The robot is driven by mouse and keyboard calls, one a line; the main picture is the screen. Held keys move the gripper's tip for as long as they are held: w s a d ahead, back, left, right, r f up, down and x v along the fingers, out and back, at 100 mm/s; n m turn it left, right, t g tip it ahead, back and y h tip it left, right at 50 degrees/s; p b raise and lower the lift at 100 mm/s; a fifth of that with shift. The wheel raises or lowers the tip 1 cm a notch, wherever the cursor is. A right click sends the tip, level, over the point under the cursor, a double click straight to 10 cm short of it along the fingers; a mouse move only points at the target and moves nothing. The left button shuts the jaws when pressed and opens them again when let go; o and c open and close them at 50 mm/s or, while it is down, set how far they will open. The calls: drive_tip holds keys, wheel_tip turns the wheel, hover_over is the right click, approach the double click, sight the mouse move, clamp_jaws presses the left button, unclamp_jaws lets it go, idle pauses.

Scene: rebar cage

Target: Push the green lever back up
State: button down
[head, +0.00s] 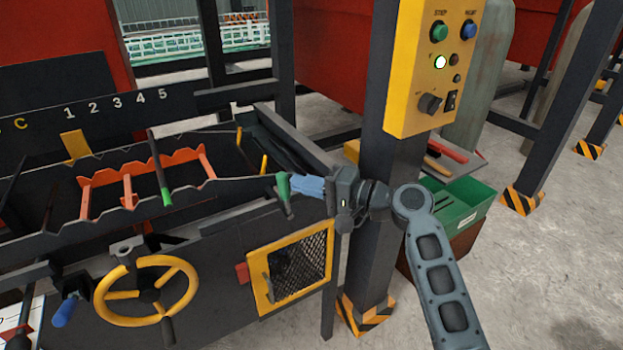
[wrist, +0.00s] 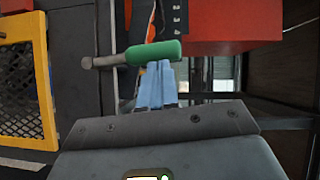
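The green lever (head: 283,186) is on the right end of the dark machine, with its green grip up and a grey shaft below. In the wrist view its green grip (wrist: 153,52) lies crosswise, with the shaft running left. My gripper (head: 296,185) is just right of the grip in the head view. Its blue fingers are close together, and in the wrist view their tips (wrist: 157,68) end at the edge of the grip. They look shut with nothing between them. I cannot tell whether they touch the grip.
A yellow handwheel (head: 147,291) and a yellow-framed mesh panel (head: 292,272) are on the machine's front. A dark post (head: 385,230) with a yellow control box (head: 430,70) stands close behind my gripper. A green crate (head: 457,205) is beyond it. Floor at the right is clear.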

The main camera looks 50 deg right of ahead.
drive_tip(key=shift+w+a+r, duration=0.1)
drive_tip(key=shift+w+a, duration=0.1)
drive_tip(key=shift+a, duration=0.4)
drive_tip(key=shift+w+a+r, duration=0.1)
drive_tip(key=shift+w+a, duration=0.05)
drive_tip(key=shift+a, duration=0.4)
drive_tip(key=shift+a, duration=0.25)
